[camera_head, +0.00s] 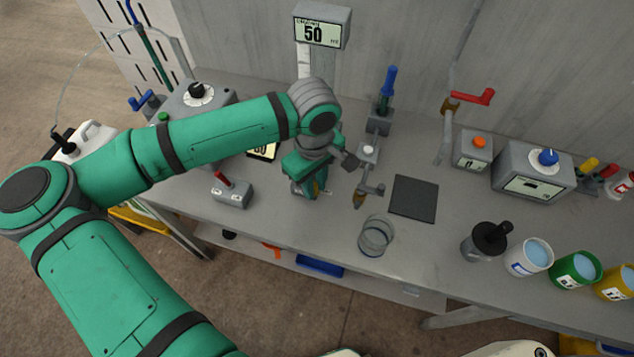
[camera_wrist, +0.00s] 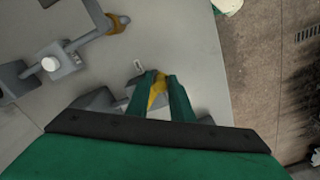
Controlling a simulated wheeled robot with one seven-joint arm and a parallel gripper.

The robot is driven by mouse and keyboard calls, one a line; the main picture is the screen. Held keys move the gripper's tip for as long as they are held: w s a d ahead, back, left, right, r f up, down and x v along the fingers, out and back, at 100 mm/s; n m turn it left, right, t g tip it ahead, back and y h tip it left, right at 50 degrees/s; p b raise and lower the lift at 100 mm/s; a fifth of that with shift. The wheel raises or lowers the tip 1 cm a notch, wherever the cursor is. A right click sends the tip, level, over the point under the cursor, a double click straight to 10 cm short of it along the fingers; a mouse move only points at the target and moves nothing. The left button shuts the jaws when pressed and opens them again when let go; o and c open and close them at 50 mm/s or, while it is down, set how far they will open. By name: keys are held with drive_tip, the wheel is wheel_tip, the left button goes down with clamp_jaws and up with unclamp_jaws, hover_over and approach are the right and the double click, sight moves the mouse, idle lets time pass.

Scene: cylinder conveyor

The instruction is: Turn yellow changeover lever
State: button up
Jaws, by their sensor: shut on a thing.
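The yellow lever (camera_wrist: 157,94) sits between the two green fingers of my gripper (camera_wrist: 160,80) in the wrist view. The fingers are shut on it and hide part of it. In the head view my gripper (camera_head: 308,186) points down at the bench, and a small bit of yellow shows at its fingers. The lever's base is mostly hidden there by my gripper and wrist.
Right of my gripper is a brass-tipped nozzle (camera_head: 359,198). A glass beaker (camera_head: 375,238) and a dark pad (camera_head: 413,198) are nearby. A red-lever box (camera_head: 231,192) stands to the left. Several cups line the right front edge. A display (camera_head: 321,26) reads 50.

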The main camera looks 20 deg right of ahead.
drive_tip(key=shift+o, duration=0.5)
drive_tip(key=shift+a, duration=0.7)
drive_tip(key=shift+o, duration=0.7)
drive_tip(key=shift+w+a, duration=0.35)
drive_tip(key=shift+a, duration=0.3)
drive_tip(key=o, duration=1.5)
drive_tip(key=shift+c, duration=0.2)
drive_tip(key=shift+r, duration=0.1)
drive_tip(key=shift+s+r, duration=0.1)
drive_tip(key=shift+r, duration=2.3)
